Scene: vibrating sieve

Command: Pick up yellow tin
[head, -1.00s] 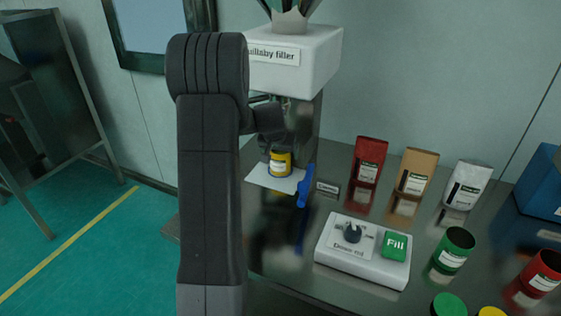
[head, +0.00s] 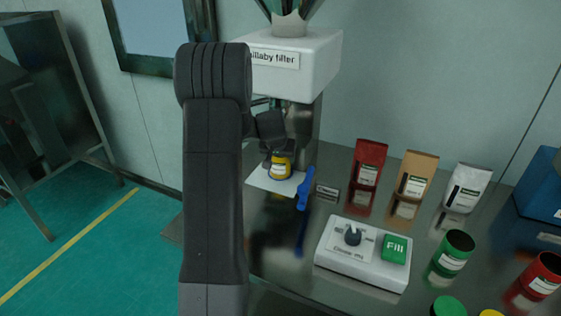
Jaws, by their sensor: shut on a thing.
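The yellow tin (head: 281,167) with a white label stands upright on a white pad under the filler's spout. My gripper (head: 279,150) is at the tin's upper part, coming from above and behind, and is shut on it. The fingertips are small and partly hidden by the tin and my wrist. I cannot tell whether the tin's base touches the pad.
The white filler (head: 315,68) rises right behind the tin. A control box (head: 335,268) with a dial and a green Fill button (head: 396,249) is in front. Bags and green and red tins stand to the right.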

